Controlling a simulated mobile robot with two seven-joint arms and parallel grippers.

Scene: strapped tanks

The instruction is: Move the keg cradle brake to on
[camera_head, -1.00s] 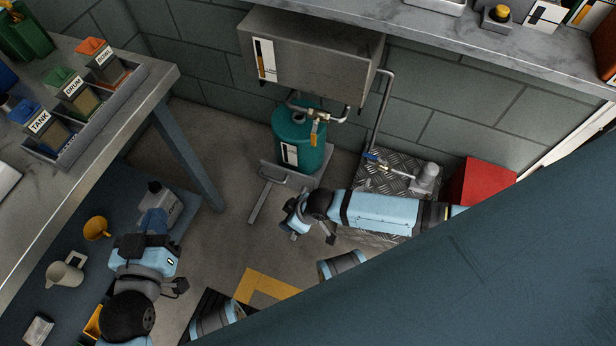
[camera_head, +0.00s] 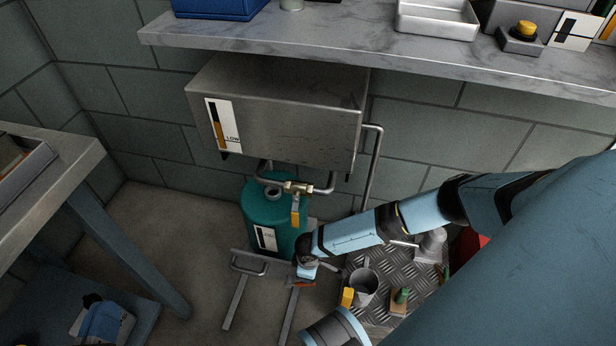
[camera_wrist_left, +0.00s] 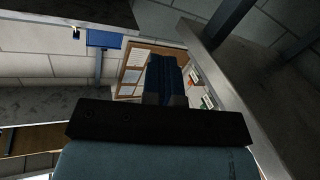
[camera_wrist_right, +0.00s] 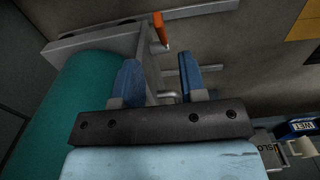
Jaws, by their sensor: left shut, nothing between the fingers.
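The teal keg (camera_head: 272,215) stands upright on a grey cradle (camera_head: 237,305) with rails on the floor. In the head view an orange-red piece (camera_head: 303,285), possibly the cradle's brake lever, shows by my right gripper (camera_head: 305,272). In the right wrist view an orange-tipped lever (camera_wrist_right: 160,28) stands on the cradle beyond the open blue fingers of my right gripper (camera_wrist_right: 160,83), apart from them. The keg (camera_wrist_right: 70,100) is at left there. The brake's setting is not readable.
A steel tank (camera_head: 280,110) hangs above the keg, with pipes and a yellow-handled valve (camera_head: 296,208) between. A chequered plate (camera_head: 385,265) at right holds a grey mug (camera_head: 363,285). A workbench (camera_head: 60,180) is at left. The floor left of the cradle is clear.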

